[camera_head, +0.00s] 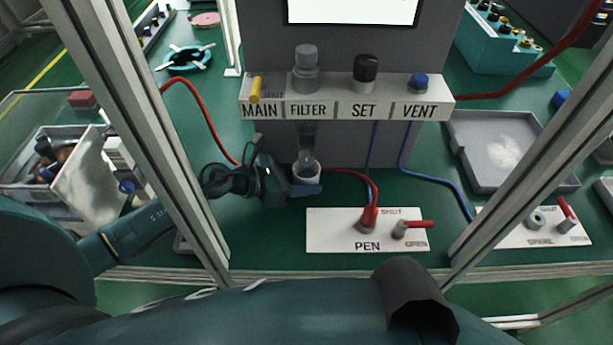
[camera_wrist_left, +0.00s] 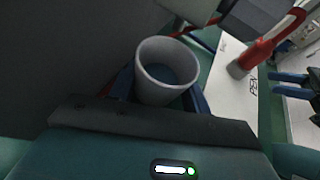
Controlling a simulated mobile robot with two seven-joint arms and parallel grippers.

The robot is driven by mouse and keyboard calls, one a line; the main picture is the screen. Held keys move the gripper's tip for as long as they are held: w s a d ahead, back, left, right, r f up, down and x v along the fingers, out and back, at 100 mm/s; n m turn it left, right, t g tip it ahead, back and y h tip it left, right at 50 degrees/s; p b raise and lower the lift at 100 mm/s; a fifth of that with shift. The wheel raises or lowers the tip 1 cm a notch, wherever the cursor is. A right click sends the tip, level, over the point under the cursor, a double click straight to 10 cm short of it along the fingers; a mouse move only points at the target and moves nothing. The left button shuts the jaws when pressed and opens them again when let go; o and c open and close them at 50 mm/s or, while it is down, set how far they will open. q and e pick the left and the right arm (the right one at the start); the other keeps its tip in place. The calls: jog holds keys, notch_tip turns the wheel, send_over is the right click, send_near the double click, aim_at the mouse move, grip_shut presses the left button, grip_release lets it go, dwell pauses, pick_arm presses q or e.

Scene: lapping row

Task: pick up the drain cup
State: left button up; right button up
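The drain cup (camera_head: 308,168) is a small light grey cup, upright, just below the clear bowl under the FILTER label. My left gripper (camera_head: 306,188) reaches in from the left, with its blue fingers around the cup. In the left wrist view the cup (camera_wrist_left: 166,74) opens towards the camera and looks empty. It stands between the two blue fingers of my left gripper (camera_wrist_left: 162,96), one on each side. I cannot tell whether both fingers press on it. The cup's base is hidden.
The labelled panel (camera_head: 347,110) with knobs overhangs the cup. A white PEN plate (camera_head: 340,238) with a red plug (camera_head: 369,219) and a red-handled valve lies to the right. Red and blue hoses cross the green bench. Metal frame posts stand in front on both sides.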

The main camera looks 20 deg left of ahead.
pick_arm(q)
jog(key=shift+c, duration=1.2)
jog(key=shift+r, duration=0.1)
jog(key=shift+s+a+r, duration=0.25)
jog(key=shift+a+r, duration=0.15)
jog(key=v, duration=0.8)
jog(key=r+b+v, duration=0.1)
jog(key=v, duration=0.3)
jog(key=shift+s+r, duration=0.15)
jog(key=shift+s, duration=0.05)
jog(key=shift+v, duration=1.05)
jog(key=shift+w+r, duration=0.1)
jog(key=shift+r, duration=0.1)
